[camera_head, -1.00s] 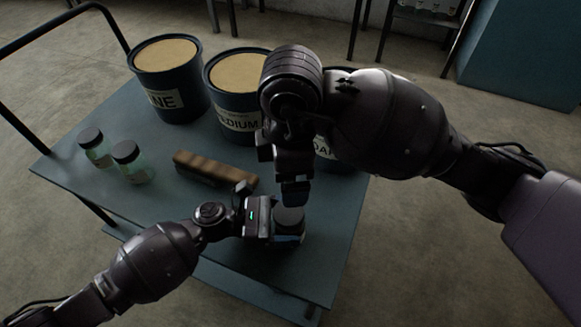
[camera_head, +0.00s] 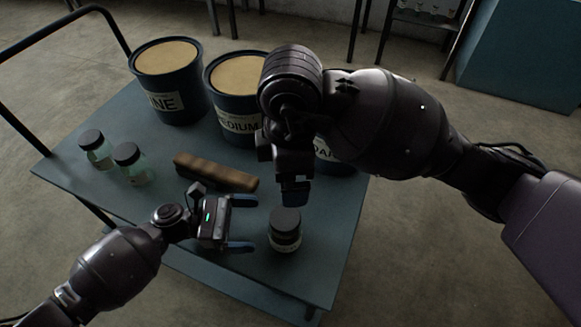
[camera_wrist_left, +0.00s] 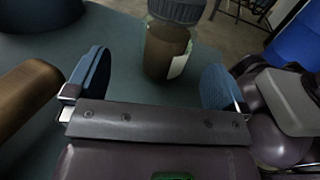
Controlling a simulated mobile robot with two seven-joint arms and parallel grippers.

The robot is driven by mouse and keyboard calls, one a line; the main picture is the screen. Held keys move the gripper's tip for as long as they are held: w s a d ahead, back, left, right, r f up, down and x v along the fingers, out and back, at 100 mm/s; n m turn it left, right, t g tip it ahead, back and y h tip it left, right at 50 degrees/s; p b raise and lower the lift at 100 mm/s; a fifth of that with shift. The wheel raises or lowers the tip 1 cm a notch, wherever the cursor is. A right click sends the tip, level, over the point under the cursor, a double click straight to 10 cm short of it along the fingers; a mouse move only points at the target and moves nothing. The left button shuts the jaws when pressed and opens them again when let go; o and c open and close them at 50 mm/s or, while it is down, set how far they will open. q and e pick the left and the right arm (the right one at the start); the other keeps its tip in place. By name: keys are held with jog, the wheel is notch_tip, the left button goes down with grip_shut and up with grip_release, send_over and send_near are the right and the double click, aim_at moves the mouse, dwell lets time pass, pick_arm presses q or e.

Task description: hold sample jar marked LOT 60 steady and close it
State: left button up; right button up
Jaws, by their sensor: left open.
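A sample jar (camera_head: 285,238) with a dark lid (camera_head: 285,219) on top and a pale label stands upright on the blue-grey cart top. The label's writing is too small to read. In the left wrist view the jar (camera_wrist_left: 165,52) looks brown inside, ahead of the fingers. My left gripper (camera_head: 241,224) is open and empty, just left of the jar and apart from it. My right gripper (camera_head: 295,193) points down over the cart, just above and behind the jar lid. Its fingers overlap in the head view, so its opening is hidden.
Two greenish jars with dark lids (camera_head: 96,149) (camera_head: 132,163) stand at the left. A brown wooden block or brush (camera_head: 215,172) lies mid-cart. Several labelled drums (camera_head: 168,80) (camera_head: 238,95) line the back. The cart top (camera_head: 190,225) is clear at the front; its rail (camera_head: 50,36) rises left.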

pick_arm(q)
jog(key=shift+a, duration=0.85)
jog(key=shift+a, duration=0.1)
